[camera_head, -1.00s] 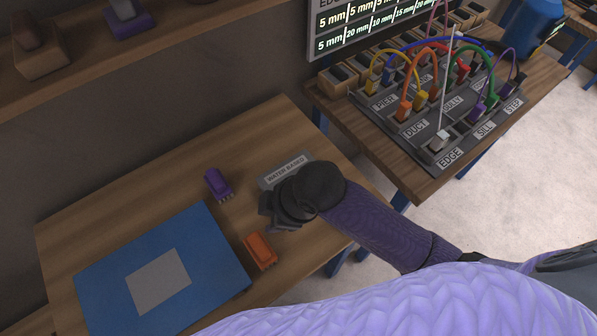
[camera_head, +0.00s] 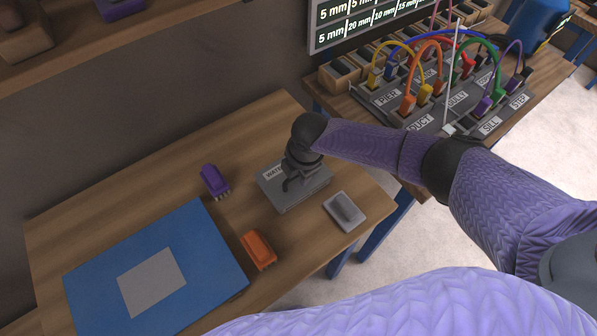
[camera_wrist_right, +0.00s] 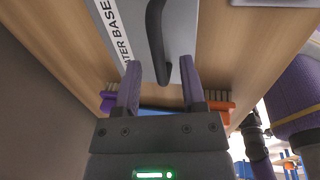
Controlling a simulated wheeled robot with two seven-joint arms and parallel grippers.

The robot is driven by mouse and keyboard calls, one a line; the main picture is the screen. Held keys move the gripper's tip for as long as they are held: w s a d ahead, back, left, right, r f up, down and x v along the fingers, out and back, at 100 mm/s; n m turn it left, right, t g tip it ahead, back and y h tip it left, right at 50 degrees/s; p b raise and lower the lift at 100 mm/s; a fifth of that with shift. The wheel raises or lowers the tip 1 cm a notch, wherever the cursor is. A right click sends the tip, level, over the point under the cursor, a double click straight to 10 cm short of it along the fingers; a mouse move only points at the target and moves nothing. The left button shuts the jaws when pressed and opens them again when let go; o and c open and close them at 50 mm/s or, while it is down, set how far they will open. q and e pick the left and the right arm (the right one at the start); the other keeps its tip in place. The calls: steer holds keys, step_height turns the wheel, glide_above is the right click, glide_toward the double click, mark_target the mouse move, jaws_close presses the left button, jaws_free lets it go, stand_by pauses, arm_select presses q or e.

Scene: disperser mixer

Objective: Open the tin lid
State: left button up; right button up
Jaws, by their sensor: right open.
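The tin (camera_head: 308,201) is a low grey box with a "WATER BASED" label, standing on the wooden table. Its flat grey top (camera_wrist_right: 185,22) shows in the right wrist view with a dark arched handle (camera_wrist_right: 156,35) on it. The top looks closed. My right gripper (camera_head: 288,183) is over the tin, pointing down, and hides part of its top. In the right wrist view its two fingers (camera_wrist_right: 159,66) are apart, with the near end of the handle between their tips; I cannot tell whether they touch. My left gripper is not in view.
A purple brush (camera_head: 214,181), an orange brush (camera_head: 259,250) and a blue panel (camera_head: 205,238) with a grey square lie left of the tin. A grey plate with a dark block (camera_head: 345,210) lies to its right. A cable board (camera_head: 470,105) stands on the neighbouring table.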

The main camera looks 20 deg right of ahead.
steer(key=shift+f, duration=0.1)
jaws_close()
stand_by(1.4)
